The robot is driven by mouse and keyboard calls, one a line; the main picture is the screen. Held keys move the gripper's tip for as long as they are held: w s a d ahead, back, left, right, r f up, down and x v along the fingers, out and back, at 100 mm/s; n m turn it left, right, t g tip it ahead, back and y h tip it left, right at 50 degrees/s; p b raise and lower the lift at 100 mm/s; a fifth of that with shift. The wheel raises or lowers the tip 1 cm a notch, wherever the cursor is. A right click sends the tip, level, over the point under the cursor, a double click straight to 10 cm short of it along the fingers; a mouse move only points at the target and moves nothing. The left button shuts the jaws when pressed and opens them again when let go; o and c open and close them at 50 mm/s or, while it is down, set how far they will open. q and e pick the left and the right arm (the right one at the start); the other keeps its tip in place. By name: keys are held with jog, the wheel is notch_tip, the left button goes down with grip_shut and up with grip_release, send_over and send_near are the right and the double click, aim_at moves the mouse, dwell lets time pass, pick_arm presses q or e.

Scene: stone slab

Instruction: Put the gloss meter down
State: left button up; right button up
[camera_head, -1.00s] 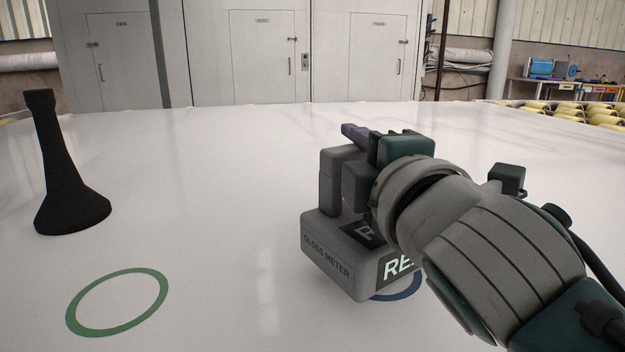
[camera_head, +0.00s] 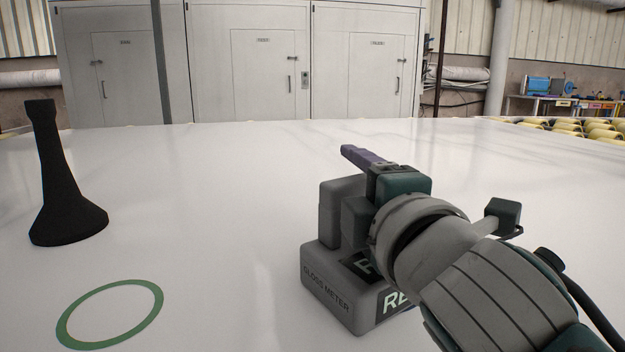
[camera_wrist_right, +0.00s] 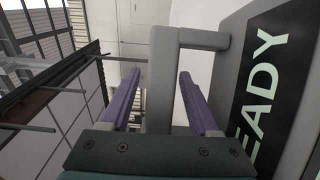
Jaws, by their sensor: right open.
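The gloss meter (camera_head: 328,292) is a grey block with an upright handle (camera_head: 331,205) and a dark label, partly hidden by my right arm. It appears to stand upright on the white slab (camera_head: 230,215). My right gripper (camera_head: 362,158) is at the handle, its purple fingers open. In the right wrist view, the open gripper (camera_wrist_right: 159,76) has one finger on each side of the grey handle (camera_wrist_right: 163,85), with a visible gap on the right side. The label (camera_wrist_right: 264,85) fills the right edge there. My left gripper is not in view.
A black flared post (camera_head: 66,190) stands on the slab at the left. A green ring (camera_head: 110,314) is marked on the slab at front left, empty. The slab's middle and back are clear. White cabinets (camera_head: 260,65) stand beyond it.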

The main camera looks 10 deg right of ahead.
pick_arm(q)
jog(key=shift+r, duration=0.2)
pick_arm(e)
jog(key=shift+r, duration=0.25)
jog(key=p, duration=0.2)
send_over(340, 276)
jog(key=s+d, duration=0.2)
jog(key=d, duration=0.3)
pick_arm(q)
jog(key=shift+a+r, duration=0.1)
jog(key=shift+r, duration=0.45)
pick_arm(e)
jog(key=shift+s+a, duration=0.2)
jog(key=shift+a, duration=0.05)
dwell(0.9)
